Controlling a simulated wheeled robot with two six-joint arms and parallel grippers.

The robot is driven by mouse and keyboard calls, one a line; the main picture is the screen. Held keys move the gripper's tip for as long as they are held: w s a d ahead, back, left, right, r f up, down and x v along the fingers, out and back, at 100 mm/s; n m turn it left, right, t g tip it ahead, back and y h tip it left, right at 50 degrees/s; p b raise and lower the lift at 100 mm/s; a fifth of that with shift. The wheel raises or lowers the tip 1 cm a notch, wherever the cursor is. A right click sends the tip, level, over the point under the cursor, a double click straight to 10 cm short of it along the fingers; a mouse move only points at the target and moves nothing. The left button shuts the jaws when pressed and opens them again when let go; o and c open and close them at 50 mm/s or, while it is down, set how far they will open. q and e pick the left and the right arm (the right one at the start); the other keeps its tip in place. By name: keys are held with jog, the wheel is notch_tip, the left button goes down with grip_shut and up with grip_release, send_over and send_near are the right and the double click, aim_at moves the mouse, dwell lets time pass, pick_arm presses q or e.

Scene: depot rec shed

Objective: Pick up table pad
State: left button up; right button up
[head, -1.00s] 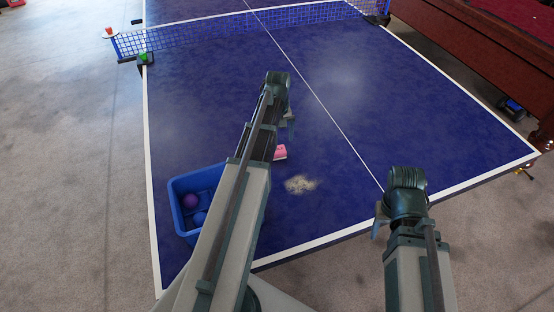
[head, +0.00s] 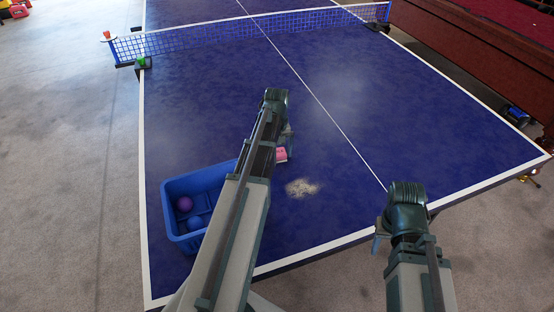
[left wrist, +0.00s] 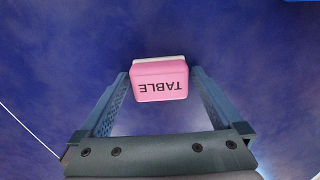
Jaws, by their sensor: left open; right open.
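The table pad is a pink block (left wrist: 160,84) with a pale edge and the word TABLE on it. In the left wrist view it lies between and just beyond the fingertips of my open left gripper (left wrist: 160,75). In the head view the pad (head: 282,155) lies on the blue table, partly hidden by my left arm. My left gripper (head: 288,138) is over the table beside the pad. My right gripper (head: 378,238) is open and empty near the table's front edge.
A blue bin (head: 170,215) with a purple ball (head: 184,204) and a blue ball (head: 195,223) stands left of my left arm. A pale dusty patch (head: 301,187) lies near the pad. A net (head: 240,32) crosses the table (head: 400,120) further back.

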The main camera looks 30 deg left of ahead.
aim_at(277, 152)
pick_arm(q)
jog(key=shift+r, duration=0.1)
jog(key=c, duration=1.2)
jog(key=shift+r, duration=0.1)
notch_tip(277, 152, up, 10)
jog(key=p, duration=1)
